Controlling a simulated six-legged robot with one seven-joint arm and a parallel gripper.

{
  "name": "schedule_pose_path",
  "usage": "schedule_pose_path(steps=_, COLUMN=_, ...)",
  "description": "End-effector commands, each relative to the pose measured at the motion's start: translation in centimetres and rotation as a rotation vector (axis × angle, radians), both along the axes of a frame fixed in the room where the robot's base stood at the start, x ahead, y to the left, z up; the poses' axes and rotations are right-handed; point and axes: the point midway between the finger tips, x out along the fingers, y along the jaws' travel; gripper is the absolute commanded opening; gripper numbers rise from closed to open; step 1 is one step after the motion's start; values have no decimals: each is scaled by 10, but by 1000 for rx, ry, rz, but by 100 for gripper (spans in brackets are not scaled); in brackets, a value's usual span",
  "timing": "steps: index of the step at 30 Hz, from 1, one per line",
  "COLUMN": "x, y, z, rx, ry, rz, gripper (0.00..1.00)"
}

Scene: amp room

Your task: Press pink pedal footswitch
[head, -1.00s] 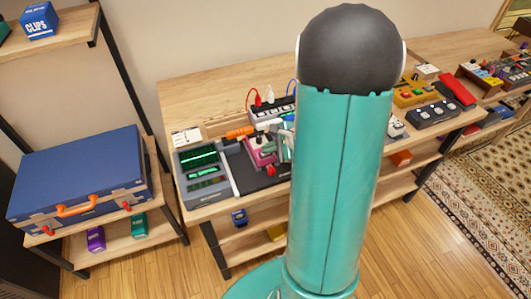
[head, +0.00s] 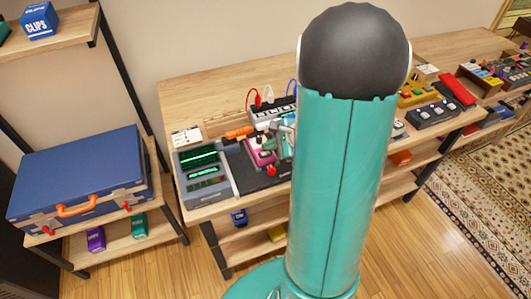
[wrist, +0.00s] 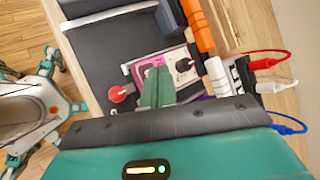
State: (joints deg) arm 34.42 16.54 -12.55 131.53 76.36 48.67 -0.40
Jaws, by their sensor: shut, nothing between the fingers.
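The pink pedal (head: 256,158) sits on a black mat on the bench, beside the grey device with green screens in the head view. In the wrist view the pink pedal (wrist: 143,72) lies at the centre, with dark knobs and a red knob near it. My gripper (wrist: 158,72) is shut and empty, its green fingers over the pedal and hiding part of it. In the head view my gripper (head: 270,144) shows at the pedal's upper right, partly hidden by my arm. I cannot tell whether the fingertips touch the pedal.
A grey device with green screens (head: 203,172) stands to the left. An orange tool (head: 240,132) and a power strip (head: 268,115) with red, white and blue plugs lie behind. A yellow pedal (head: 417,95) and a black pedal (head: 433,113) are farther right. A blue case (head: 80,170) rests on the left shelf.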

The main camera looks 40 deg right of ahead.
Motion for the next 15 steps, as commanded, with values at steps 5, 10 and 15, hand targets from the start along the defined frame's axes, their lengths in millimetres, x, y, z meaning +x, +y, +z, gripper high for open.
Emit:
schedule_pose_path(steps=5, x=0, y=0, z=2, rx=1, ry=1, rz=0, gripper=0)
schedule_pose_path(steps=10, x=0, y=0, z=2, rx=0, ry=0, rz=0, gripper=0)
schedule_pose_path(steps=15, x=1, y=0, z=15, rx=-1, ry=-3, rz=1, gripper=0)
